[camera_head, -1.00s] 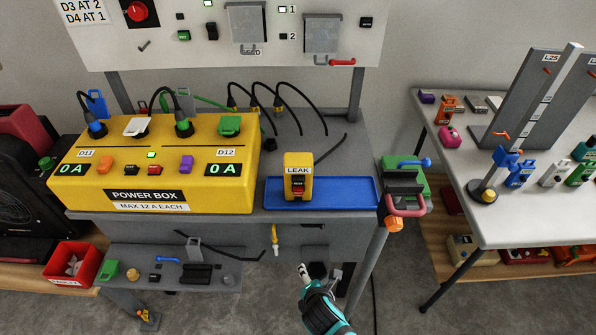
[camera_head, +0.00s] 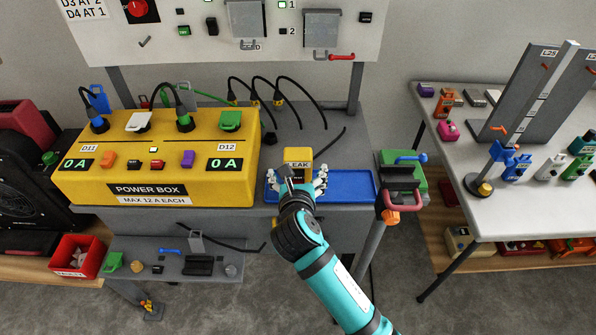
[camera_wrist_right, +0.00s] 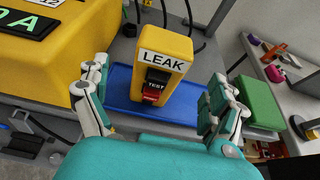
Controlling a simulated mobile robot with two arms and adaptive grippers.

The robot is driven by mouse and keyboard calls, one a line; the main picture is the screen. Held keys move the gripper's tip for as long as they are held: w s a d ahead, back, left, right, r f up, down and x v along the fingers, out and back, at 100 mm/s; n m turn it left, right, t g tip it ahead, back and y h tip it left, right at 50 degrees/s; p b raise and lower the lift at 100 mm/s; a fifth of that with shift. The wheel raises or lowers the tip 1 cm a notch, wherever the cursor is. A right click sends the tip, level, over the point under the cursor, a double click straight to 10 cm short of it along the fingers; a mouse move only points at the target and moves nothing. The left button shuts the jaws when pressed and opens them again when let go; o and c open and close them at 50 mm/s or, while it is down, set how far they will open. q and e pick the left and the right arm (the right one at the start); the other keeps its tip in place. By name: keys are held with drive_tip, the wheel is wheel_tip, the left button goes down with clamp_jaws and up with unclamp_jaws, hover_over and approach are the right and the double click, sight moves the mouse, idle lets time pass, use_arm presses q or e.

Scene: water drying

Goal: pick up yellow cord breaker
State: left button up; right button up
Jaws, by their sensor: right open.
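The yellow cord breaker (camera_head: 297,157), labelled LEAK, stands upright on the blue tray (camera_head: 352,186). In the right wrist view the yellow breaker (camera_wrist_right: 163,66) shows its black and red TEST switch. My right gripper (camera_head: 297,184) is open just in front of the breaker and hides its lower part in the head view. In the right wrist view its fingers (camera_wrist_right: 160,103) stand spread apart, with the breaker between and beyond them. I cannot see contact with it. My left gripper is not in view.
The yellow power box (camera_head: 158,187) stands just left of the tray. A green box (camera_head: 411,166) with a red handle is close on its right. Black cords (camera_head: 296,100) lie behind. Another table (camera_head: 521,207) with small coloured items stands at the right.

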drive_tip(key=x, duration=0.7)
drive_tip(key=shift+w+f, duration=0.2)
drive_tip(key=shift+f, duration=0.15)
drive_tip(key=shift+d, duration=0.1)
drive_tip(key=shift+s+r, duration=0.1)
drive_tip(key=c, duration=1.3)
